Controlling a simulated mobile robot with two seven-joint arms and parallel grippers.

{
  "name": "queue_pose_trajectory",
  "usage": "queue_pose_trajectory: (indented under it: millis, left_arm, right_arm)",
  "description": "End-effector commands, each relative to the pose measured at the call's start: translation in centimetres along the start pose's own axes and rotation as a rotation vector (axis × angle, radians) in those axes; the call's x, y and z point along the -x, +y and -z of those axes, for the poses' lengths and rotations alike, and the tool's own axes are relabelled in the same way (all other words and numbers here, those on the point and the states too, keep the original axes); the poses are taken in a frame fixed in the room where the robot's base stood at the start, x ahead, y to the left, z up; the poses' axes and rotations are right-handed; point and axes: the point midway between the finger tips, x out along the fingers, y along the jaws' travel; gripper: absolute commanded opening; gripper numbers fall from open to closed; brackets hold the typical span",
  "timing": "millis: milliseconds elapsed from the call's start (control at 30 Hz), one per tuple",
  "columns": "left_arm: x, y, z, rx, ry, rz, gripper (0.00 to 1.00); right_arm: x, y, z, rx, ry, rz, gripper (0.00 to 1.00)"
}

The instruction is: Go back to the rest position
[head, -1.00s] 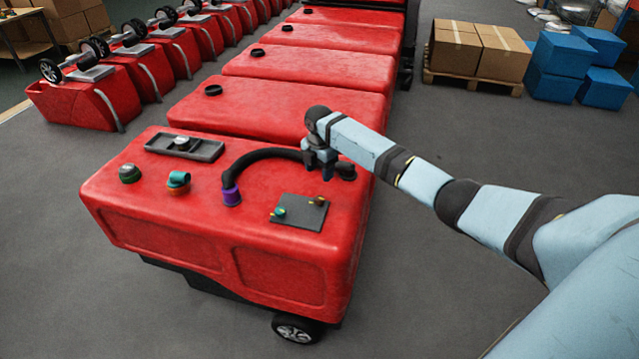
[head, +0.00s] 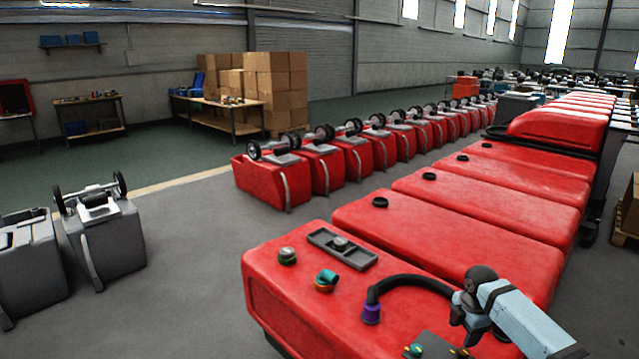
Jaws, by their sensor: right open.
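The nearest red scrubber tank (head: 290,268) fills the lower right of the head view. A black hose (head: 410,281) with a purple collar (head: 371,313) arches over its top. The hose's far end lies behind my right gripper (head: 474,326), which is open above the tank's right part. Whether the fingers touch the hose cannot be seen. A dark plate (head: 432,340) with green and yellow fittings lies just left of and below the gripper, cut by the frame edge. My left gripper is out of view.
A grey tray (head: 358,255), a green-topped cap (head: 287,256) and a teal and orange fitting (head: 326,280) sit on the tank. More red tanks (head: 450,215) run behind. Grey units (head: 104,240) stand at left. Grey floor (head: 190,225) between is clear.

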Motion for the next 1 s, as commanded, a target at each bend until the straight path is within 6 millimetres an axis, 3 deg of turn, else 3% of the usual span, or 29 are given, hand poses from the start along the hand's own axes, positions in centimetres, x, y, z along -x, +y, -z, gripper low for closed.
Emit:
queue_pose_trajectory:
  millis: [100,200,433,567,700,900,1000]
  left_arm:
    - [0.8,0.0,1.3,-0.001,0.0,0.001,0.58]
    - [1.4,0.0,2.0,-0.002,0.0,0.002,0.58]
    - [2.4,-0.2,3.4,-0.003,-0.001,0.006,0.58]
    - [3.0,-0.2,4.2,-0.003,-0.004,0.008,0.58]
    - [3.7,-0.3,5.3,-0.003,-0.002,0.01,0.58]
    - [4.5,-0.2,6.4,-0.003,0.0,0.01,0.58]
    - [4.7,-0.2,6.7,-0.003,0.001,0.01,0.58]
  right_arm:
    - [-4.4,-3.2,5.2,-0.108,0.031,-0.082,0.58]
    - [-7.2,-6.2,9.4,-0.23,0.077,-0.17,0.58]
    - [-9.7,-13.4,17.1,-0.519,0.229,-0.336,0.58]
    - [-9.2,-18.2,20.8,-0.715,0.347,-0.423,0.58]
    - [-7.0,-23.6,23.7,-0.941,0.488,-0.508,0.58]
    - [-2.6,-29.8,25.6,-1.21,0.666,-0.604,0.58]
    - [-0.9,-31.6,25.8,-1.29,0.725,-0.634,0.58]
